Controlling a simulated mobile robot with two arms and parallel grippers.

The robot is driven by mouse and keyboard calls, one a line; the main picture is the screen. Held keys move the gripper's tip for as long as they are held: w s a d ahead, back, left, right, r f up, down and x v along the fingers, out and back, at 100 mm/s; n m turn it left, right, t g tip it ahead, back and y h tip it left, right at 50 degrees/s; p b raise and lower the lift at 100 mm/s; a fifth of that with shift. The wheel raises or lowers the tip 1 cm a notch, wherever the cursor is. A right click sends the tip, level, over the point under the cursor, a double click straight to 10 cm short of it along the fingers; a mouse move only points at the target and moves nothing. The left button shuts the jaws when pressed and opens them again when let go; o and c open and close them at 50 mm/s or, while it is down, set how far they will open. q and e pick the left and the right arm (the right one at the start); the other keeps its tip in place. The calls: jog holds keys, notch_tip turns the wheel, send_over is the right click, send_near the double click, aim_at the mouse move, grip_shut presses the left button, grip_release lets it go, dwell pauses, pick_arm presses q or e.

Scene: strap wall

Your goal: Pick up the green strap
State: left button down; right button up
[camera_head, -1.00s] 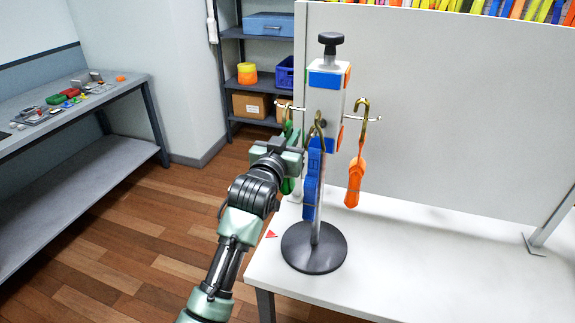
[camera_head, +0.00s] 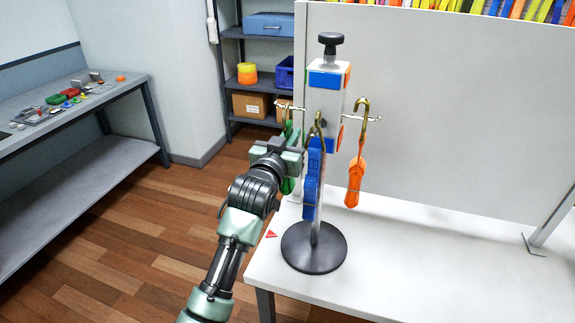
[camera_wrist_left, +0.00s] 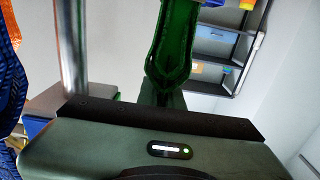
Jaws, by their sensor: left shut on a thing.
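The green strap (camera_head: 287,186) hangs by its hook from the left peg of the strap stand (camera_head: 313,252), mostly hidden behind my gripper in the head view. My left gripper (camera_head: 291,150) is at the strap, left of the stand, and is shut on it. In the left wrist view the green strap (camera_wrist_left: 174,45) rises upright from just beyond the gripper body; the fingertips are hard to make out there. My right gripper is not in view.
A blue strap (camera_head: 312,185) hangs in front of the stand, close to the right of my gripper. An orange strap (camera_head: 355,182) hangs on the right peg. The stand is on a white table (camera_head: 400,270) with a panel (camera_head: 450,120) behind it.

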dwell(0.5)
pick_arm(q)
jog(key=shift+r, duration=0.6)
jog(key=w+a+r+b, duration=0.1)
jog(key=w+a+b, duration=0.1)
jog(key=w+a, duration=0.3)
jog(key=w+a+r+b, duration=0.1)
jog(key=w+a+b, duration=0.2)
jog(key=a, duration=0.7)
jog(key=shift+w+r+b, duration=0.2)
jog(key=shift+w+b, duration=0.15)
jog(key=shift+w, duration=0.6)
